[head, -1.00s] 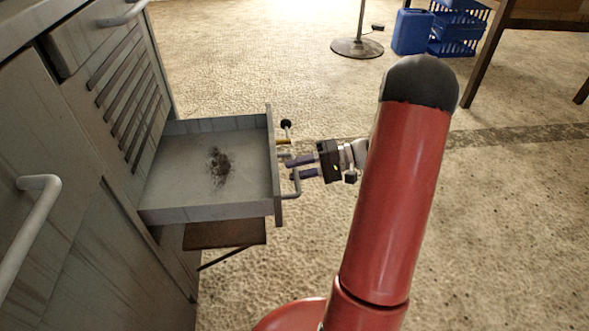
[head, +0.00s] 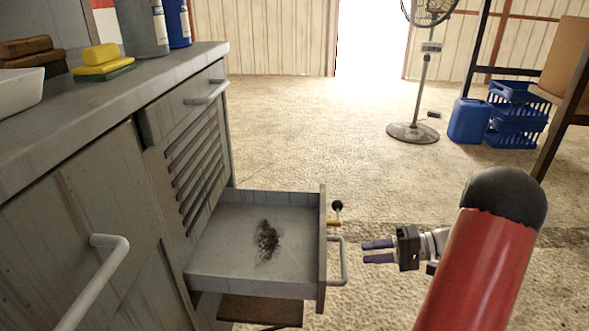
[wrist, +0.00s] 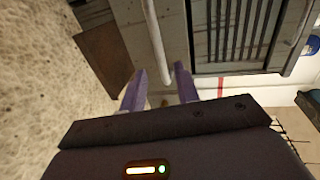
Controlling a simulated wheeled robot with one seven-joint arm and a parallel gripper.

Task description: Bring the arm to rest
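My gripper (head: 378,251) is in the head view, just right of the pulled-out drawer. Its two purple fingers are spread apart with nothing between them. They point at the drawer's handle (head: 342,262) with a gap between. The open drawer (head: 220,250) holds a dark patch of dirt on its floor. In the wrist view the fingers (wrist: 160,90) are apart, and the pale handle bar (wrist: 156,40) appears ahead of them. My red arm fills the lower right of the head view.
The grey cabinet (head: 85,180) runs along the left, with a sponge (head: 101,57) and bottles on top. A fan (head: 412,132), a blue jerrycan (head: 468,120) and blue crates (head: 516,115) stand at the back right. The floor right of the drawer is open.

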